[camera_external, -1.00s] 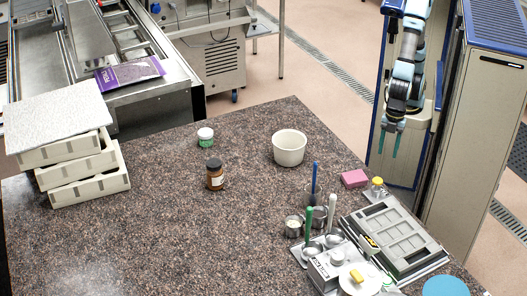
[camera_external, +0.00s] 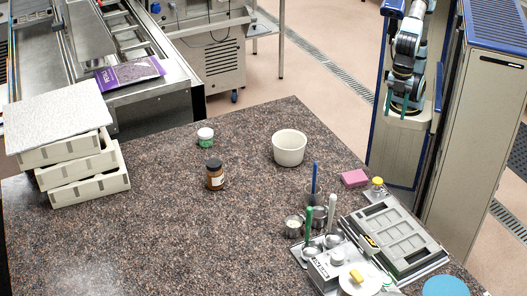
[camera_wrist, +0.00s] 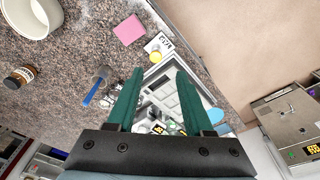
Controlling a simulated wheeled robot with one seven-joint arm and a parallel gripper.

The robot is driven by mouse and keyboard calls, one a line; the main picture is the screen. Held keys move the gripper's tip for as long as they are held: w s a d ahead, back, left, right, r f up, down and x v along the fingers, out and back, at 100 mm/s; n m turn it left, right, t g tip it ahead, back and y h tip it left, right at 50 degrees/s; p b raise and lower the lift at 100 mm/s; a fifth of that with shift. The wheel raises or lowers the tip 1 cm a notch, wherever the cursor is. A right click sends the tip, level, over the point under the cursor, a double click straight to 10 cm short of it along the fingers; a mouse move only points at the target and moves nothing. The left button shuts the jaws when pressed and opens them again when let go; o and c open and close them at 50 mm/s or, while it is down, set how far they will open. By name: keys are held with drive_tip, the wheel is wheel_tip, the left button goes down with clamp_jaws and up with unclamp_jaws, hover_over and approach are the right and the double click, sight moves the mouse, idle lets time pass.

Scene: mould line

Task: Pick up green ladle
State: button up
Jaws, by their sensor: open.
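The green ladle (camera_external: 308,224) stands with its green handle upright at the front right of the speckled worktop, in the external view. Its metal bowl is low, beside a white-handled ladle (camera_external: 332,210). In the wrist view I cannot make out the green ladle clearly; my fingers cover part of that area. My gripper (camera_external: 404,104) is beyond the worktop's right edge, well apart from the ladle. In the wrist view my gripper (camera_wrist: 160,73) has its two green fingers spread, with nothing between them.
A blue-handled utensil (camera_external: 315,178) stands in a container close behind the ladles. A scale with a white plate (camera_external: 345,284) and a grey case (camera_external: 392,238) crowd the right. A pink block (camera_external: 354,179) and white pot (camera_external: 289,148) lie farther back. The worktop's middle-left is clear.

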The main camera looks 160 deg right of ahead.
drive_tip(key=w+d+f+n+t+y+b, duration=0.1)
drive_tip(key=w+f+n+b, duration=0.15)
drive_tip(key=w, duration=0.55)
drive_tip(key=w+d+f+n+y+b, duration=0.1)
drive_tip(key=w+d+f+n+y, duration=0.15)
drive_tip(key=w, duration=0.45)
drive_tip(key=w+d+f+n+t+y+b, duration=0.15)
drive_tip(key=w+f, duration=0.25)
drive_tip(key=w, duration=0.4)
drive_tip(key=w+d+r+t+y+b, duration=0.1)
drive_tip(key=w+d+r+t+b, duration=0.25)
drive_tip(key=d, duration=0.65)
drive_tip(key=w+d+r+t+y+b, duration=0.1)
drive_tip(key=w+d+r+t+y, duration=0.2)
drive_tip(key=d+r, duration=0.45)
drive_tip(key=h, duration=0.1)
approach(307, 242)
drive_tip(key=shift+w+a+r+n+t+p, duration=0.15)
drive_tip(key=shift+w+a+n+t+p, duration=0.2)
drive_tip(key=shift+w+a+p, duration=0.75)
drive_tip(key=p+x, duration=0.1)
drive_tip(key=x, duration=0.1)
drive_tip(key=p+x, duration=0.1)
drive_tip(key=x, duration=0.1)
drive_tip(key=shift+w+a+r+p, duration=0.1)
drive_tip(key=shift+w+a+p, duration=0.1)
drive_tip(key=shift+w+p, duration=0.15)
drive_tip(key=shift+w+a+f, duration=0.25)
drive_tip(key=shift+w+f, duration=0.15)
drive_tip(key=shift+w, duration=0.05)
